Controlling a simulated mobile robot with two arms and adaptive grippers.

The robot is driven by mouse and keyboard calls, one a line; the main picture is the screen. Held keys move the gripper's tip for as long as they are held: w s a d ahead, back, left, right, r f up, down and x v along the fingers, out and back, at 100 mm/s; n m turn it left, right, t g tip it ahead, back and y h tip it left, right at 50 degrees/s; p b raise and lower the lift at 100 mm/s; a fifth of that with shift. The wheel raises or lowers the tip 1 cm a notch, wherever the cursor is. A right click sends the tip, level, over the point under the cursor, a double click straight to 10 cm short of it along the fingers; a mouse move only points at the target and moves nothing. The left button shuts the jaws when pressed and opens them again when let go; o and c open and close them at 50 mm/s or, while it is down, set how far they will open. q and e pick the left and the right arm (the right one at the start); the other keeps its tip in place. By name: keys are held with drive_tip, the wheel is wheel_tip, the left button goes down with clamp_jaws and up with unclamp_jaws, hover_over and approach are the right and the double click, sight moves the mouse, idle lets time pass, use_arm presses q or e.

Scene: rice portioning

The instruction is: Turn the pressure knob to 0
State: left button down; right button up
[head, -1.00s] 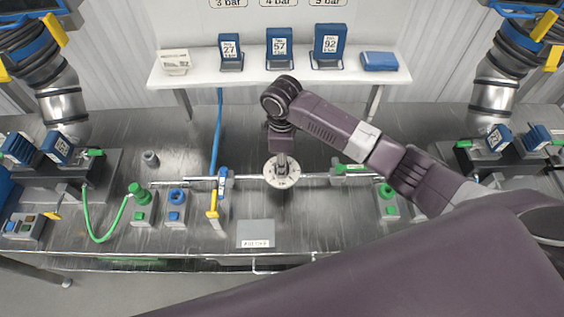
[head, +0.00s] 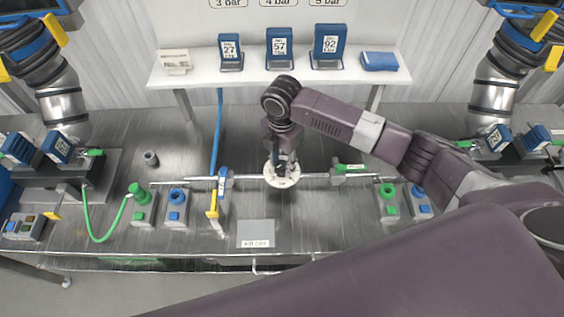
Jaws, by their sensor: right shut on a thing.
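The pressure knob shows as a round pale dial (head: 284,181) with dark markings on the horizontal pipe at the middle of the metal bench. My right gripper (head: 282,164) comes down over it from above and is shut on the knob. The wrist hides most of the knob's centre, and the dial's reading is too small to tell. My left gripper is not in view.
A yellow-handled valve (head: 213,204) stands left of the dial, with a blue hose (head: 217,130) behind. A grey plate labelled AIR OFF (head: 256,232) lies in front. Blue numbered blocks (head: 279,47) stand on the white shelf (head: 200,77). Button boxes sit on both sides.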

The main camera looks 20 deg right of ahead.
sight(282, 164)
drive_tip(key=shift+w+n, duration=0.1)
drive_tip(key=shift+n, duration=0.8)
drive_tip(key=shift+r, duration=0.1)
drive_tip(key=o, duration=1.2)
drive_tip(key=shift+c, duration=0.2)
wheel_tip(282, 164, up, 12)
